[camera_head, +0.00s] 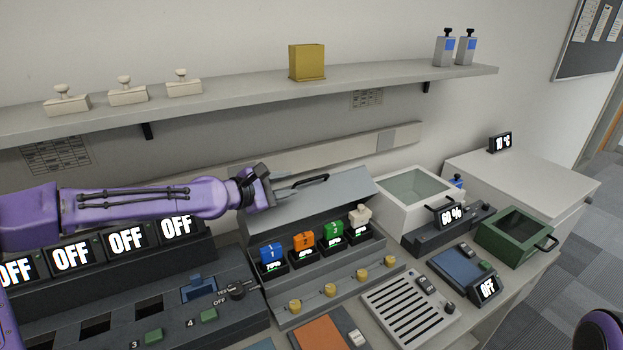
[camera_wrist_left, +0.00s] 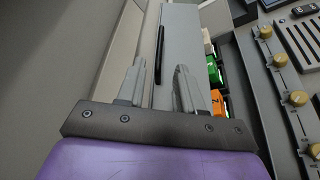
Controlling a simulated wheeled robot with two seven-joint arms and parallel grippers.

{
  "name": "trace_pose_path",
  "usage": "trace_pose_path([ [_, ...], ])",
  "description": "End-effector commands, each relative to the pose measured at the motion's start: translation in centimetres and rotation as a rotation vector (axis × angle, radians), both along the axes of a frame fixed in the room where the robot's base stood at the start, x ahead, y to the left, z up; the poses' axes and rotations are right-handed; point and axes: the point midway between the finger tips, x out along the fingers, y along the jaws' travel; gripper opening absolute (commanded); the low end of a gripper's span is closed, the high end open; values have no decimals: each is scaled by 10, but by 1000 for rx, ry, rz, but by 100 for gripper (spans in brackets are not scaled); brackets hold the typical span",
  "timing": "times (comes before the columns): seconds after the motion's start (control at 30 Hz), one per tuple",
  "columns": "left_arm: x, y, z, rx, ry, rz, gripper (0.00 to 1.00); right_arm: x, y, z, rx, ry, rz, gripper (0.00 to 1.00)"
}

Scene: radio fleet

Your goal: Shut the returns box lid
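A grey box (camera_head: 272,304) holds several coloured blocks in a row, blue, orange, green and white. Its grey lid (camera_head: 345,187) stands raised, leaning back, with a black bar handle (camera_head: 311,181). No label names the returns box; this is the lidded box I see. My left gripper (camera_head: 272,187) is at the lid's left end, beside the handle. Whether a finger touches the lid is unclear. My right gripper is out of view.
A shelf (camera_head: 235,92) runs above on the wall. A row of OFF displays (camera_head: 127,239) is under my left arm. The white cabinet top (camera_head: 530,174) is mostly clear.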

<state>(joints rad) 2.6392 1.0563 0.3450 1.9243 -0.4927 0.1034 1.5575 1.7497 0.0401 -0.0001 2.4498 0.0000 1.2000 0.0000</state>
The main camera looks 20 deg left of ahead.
Motion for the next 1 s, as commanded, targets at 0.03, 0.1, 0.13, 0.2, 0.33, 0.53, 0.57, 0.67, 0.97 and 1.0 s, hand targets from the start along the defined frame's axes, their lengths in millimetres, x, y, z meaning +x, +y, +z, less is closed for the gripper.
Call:
trace_pose_path([
  [0.03, 6, -3, -4, 4, 3, 0, 36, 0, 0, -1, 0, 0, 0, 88],
  [0.1, 16, -9, -8, 1, 4, -3, 36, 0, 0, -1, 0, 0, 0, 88],
  [0.13, 22, -11, -9, 3, 3, -2, 36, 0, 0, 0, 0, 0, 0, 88],
  [0.2, 35, -17, -13, 3, 4, -2, 36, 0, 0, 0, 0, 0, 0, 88],
  [0.33, 57, -28, -19, 2, 2, -1, 36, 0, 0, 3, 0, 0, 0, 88],
  [0.53, 80, -39, -25, 0, 0, 0, 36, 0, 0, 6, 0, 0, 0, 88],
  [0.57, 82, -39, -25, 0, -1, 1, 36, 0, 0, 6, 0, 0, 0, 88],
  [0.67, 84, -41, -26, -1, -1, 0, 36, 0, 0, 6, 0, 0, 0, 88],
  [0.97, 84, -41, -25, -1, -3, 0, 3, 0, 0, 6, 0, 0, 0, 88],
  [1.0, 84, -40, -26, -1, -3, 0, 0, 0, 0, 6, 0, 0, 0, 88],
])
